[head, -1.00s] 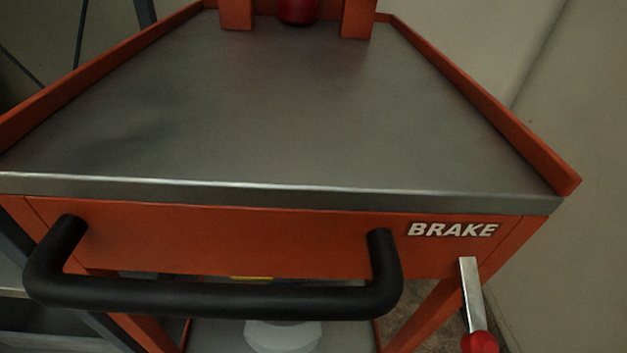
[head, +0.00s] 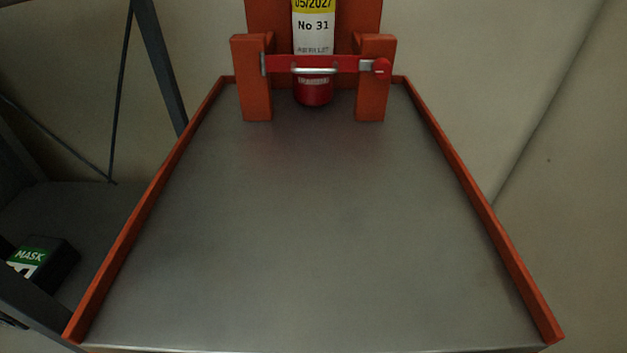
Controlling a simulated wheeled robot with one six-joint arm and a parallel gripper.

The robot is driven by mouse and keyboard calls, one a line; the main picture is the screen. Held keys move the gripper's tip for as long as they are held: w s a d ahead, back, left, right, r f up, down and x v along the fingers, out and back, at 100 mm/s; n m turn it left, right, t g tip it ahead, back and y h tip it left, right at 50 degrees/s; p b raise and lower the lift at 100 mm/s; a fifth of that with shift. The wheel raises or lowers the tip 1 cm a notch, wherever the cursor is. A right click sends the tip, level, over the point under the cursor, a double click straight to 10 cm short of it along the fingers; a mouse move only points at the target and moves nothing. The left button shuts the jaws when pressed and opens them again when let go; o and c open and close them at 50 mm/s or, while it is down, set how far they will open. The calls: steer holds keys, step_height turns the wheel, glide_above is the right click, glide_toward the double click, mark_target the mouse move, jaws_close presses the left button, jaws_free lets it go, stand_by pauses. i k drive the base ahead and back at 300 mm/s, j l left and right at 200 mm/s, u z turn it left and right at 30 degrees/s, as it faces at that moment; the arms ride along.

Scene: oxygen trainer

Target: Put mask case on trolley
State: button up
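The mask case (head: 45,262) is a dark box with a green and white label reading MASK. It lies on a grey shelf at the left edge of the head view, partly hidden behind a shelf post. The trolley (head: 310,230) has a bare grey metal top with orange rims on its left and right sides. It fills the middle of the view, and nothing lies on its flat top. My gripper does not show in the view.
A red cylinder (head: 313,92) labelled No 31 stands upright at the trolley's far end, between orange posts with a red latch bar (head: 318,64) across it. The grey shelf rack (head: 160,65) stands close along the trolley's left. A pale wall (head: 560,150) is at the right.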

mark_target(314, 234)
steer(key=i, duration=1.05)
